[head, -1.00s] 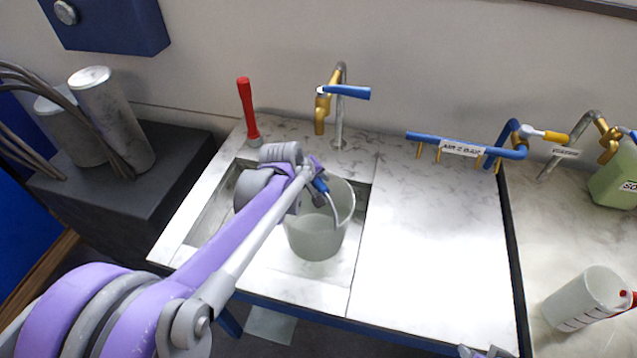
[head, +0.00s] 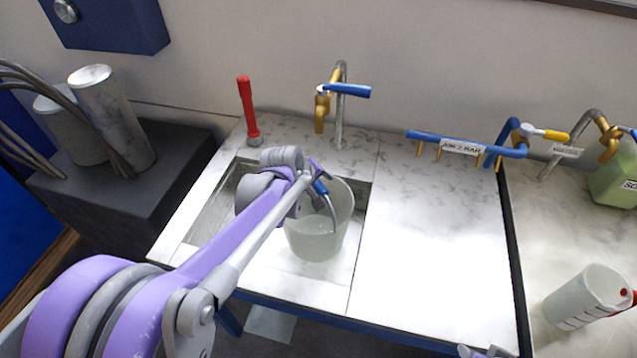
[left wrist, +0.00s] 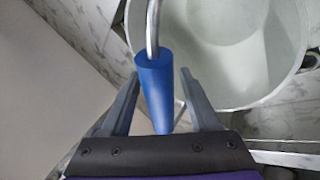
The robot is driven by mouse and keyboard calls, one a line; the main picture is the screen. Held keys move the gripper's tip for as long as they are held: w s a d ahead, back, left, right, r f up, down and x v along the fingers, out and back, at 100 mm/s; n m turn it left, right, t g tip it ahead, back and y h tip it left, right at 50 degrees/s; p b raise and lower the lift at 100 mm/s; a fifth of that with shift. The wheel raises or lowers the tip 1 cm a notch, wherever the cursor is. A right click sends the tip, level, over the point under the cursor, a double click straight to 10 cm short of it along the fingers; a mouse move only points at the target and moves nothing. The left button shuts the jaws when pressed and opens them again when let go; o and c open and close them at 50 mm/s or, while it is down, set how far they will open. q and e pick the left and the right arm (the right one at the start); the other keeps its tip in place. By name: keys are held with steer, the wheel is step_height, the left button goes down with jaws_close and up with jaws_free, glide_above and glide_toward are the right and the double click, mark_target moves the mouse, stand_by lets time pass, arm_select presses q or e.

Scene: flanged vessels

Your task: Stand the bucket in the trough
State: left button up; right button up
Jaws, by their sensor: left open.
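The bucket (head: 318,240) is pale, translucent and upright at the right part of the trough (head: 212,208), the sunken basin in the marble counter. The head view does not clearly show whether its base rests on the trough floor. Its wire handle with a blue grip (left wrist: 155,85) is raised on the near side of my left gripper. My left gripper (left wrist: 158,85) is open, with the blue grip between its fingers and a gap to each side. It also shows over the bucket's rim in the head view (head: 318,188). A grey part, perhaps my right gripper (head: 484,351), shows at the bottom edge.
A gold tap (head: 322,108) with a blue lever stands behind the bucket, and a red-handled tool (head: 247,108) stands at the back left. A blue pipe rail (head: 465,145) runs behind clear counter on the right.

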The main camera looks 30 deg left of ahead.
arm_select(q)
steer(key=shift+r, duration=0.1)
arm_select(e)
steer(key=shift+r, duration=0.1)
arm_select(q)
steer(key=shift+s+r, duration=0.15)
steer(key=shift+r, duration=0.1)
steer(key=p+v, duration=0.1)
steer(key=v, duration=1)
steer(key=s+d+f+m, duration=0.4)
steer(key=s+d+m, duration=0.1)
steer(key=s+m, duration=0.1)
steer(key=s+d+f+m+g, duration=0.1)
steer(key=s+d+f+m, duration=0.4)
steer(key=s, duration=0.3)
steer(key=shift+s+d+f+m, duration=0.15)
steer(key=shift+s+d+m, duration=0.25)
steer(key=shift+m, duration=0.3)
arm_select(e)
steer(key=shift+w+r, duration=0.4)
steer(key=shift+r, duration=0.45)
